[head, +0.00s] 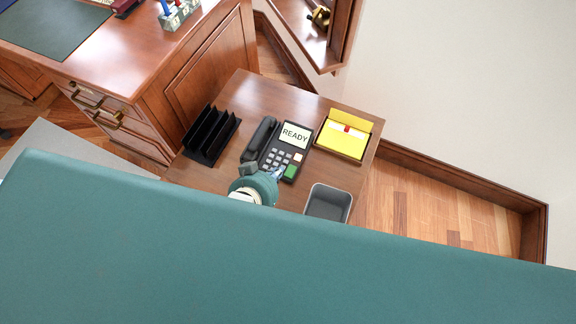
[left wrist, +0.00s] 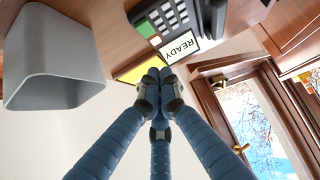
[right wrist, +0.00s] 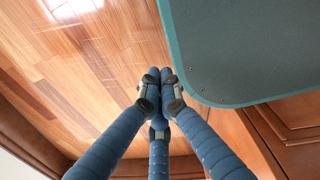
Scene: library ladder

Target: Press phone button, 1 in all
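The desk phone (head: 295,134) lies on the small wooden side table, its screen reading "READY". It has a dark handset on its left, a grey keypad, a red key and a green button (head: 290,171). In the left wrist view the phone (left wrist: 182,45) appears upside down, with the green button (left wrist: 146,28) clear of the fingers. My left gripper (head: 277,175) is at the phone's near end, by the green button; contact cannot be told. Its fingertips (left wrist: 157,76) are together and empty. My right gripper (right wrist: 160,76) is shut and empty, away from the phone, with floor behind it.
A black file rack (head: 211,135) stands left of the phone and a yellow note box (head: 343,139) right of it. A grey bin (head: 328,203) is at the table's near right. A large desk (head: 130,60) is at left. My teal body covers the lower head view.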

